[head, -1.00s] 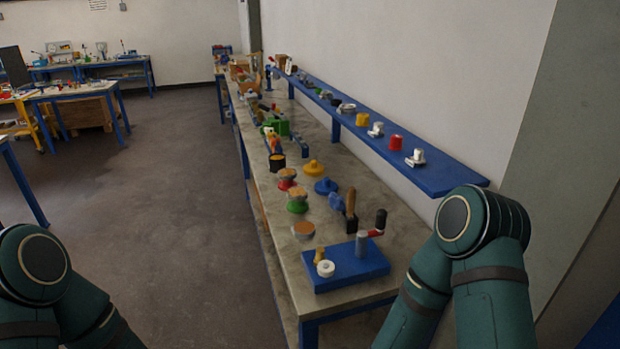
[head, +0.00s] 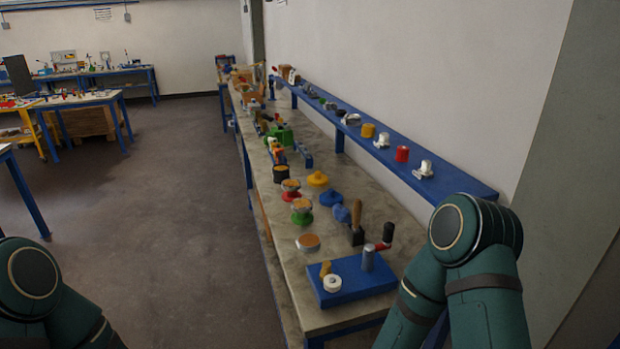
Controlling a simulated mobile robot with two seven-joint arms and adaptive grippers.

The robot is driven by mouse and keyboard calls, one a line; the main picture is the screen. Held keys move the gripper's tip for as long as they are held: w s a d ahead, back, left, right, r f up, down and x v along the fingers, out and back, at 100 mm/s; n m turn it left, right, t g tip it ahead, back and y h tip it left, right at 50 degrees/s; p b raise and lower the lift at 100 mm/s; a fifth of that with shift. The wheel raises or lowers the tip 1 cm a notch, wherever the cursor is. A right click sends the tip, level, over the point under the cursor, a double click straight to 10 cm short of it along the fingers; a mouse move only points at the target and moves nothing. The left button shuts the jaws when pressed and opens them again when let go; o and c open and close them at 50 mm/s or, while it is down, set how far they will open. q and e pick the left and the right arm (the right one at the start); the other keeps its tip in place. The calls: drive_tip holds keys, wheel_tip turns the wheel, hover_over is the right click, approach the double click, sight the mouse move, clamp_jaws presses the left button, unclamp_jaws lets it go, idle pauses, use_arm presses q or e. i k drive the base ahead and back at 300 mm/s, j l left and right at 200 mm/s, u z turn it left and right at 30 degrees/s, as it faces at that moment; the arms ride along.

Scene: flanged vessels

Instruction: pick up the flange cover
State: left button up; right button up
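On the long bench, a yellow flanged piece with a knob on top (head: 317,179) and a blue flanged piece like it (head: 331,198) lie side by side; I cannot tell which is the flange cover. To their left stand a red flanged vessel (head: 291,194) and a green flanged vessel (head: 302,216), both with tan tops. A flat tan-topped disc (head: 308,242) lies nearer me. Only upper links of my two arms show, at the lower left and lower right. Both my grippers are out of view.
The long bench (head: 282,259) runs away from me along the wall. A blue plate with a crank (head: 352,279) sits at its near end. A blue shelf (head: 391,160) above holds several small parts. The floor (head: 165,230) to the left is clear.

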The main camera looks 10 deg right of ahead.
sight(316, 180)
drive_tip(key=i+j+u, duration=0.35)
drive_tip(key=i, duration=0.15)
drive_tip(key=i+u, duration=0.4)
drive_tip(key=i+j+z, duration=0.15)
drive_tip(key=i, duration=0.3)
drive_tip(key=i+j+z, duration=0.2)
drive_tip(key=i, duration=0.3)
drive_tip(key=i+j+z, duration=0.15)
drive_tip(key=i, duration=0.3)
